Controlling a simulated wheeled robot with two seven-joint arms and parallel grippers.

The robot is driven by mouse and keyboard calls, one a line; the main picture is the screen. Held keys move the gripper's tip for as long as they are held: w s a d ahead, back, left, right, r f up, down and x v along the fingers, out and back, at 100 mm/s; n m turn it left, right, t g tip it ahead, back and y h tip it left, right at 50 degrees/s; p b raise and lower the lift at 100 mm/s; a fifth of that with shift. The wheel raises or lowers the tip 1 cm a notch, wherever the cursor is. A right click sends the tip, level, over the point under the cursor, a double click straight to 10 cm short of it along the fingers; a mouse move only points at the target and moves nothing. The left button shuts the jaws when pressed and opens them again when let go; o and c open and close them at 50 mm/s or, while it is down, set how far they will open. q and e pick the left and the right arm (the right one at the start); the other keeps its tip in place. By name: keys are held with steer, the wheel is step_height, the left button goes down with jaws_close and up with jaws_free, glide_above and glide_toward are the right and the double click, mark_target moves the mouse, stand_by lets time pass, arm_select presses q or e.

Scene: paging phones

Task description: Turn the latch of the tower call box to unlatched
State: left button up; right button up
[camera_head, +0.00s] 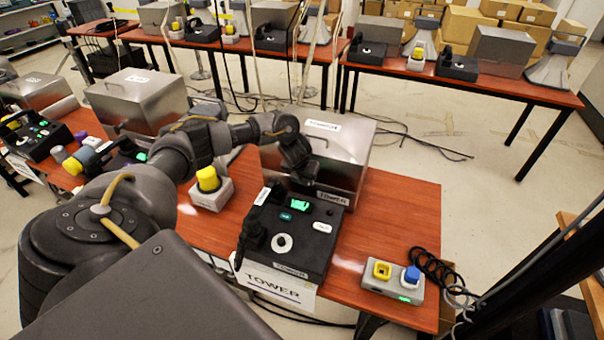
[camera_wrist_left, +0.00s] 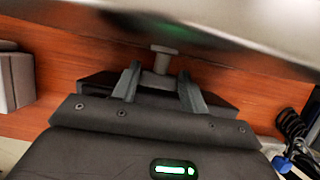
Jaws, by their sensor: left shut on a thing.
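The tower call box (camera_head: 316,157) is a silver metal case on the red-brown table, behind the black TOWER phone console (camera_head: 289,236). My left gripper (camera_head: 299,168) is at the front face of the case and covers its latch in the head view. In the left wrist view the latch (camera_wrist_left: 164,50) is a grey knob on a short stem under the bright edge of the case. The left gripper's fingers (camera_wrist_left: 158,82) stand on either side of it and are shut on it. The exact turn of the latch cannot be told. My right gripper is not in view.
A grey box with yellow and blue buttons (camera_head: 393,281) and a coiled black cord (camera_head: 434,268) lie to the right. A yellow-button box (camera_head: 211,190) stands left of the console. Another metal case (camera_head: 138,102) is farther left.

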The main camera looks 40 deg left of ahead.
arm_select(q)
steer(key=o, duration=1)
steer(key=v, duration=1)
steer(key=shift+s+r, duration=0.25)
steer(key=shift+r, duration=0.1)
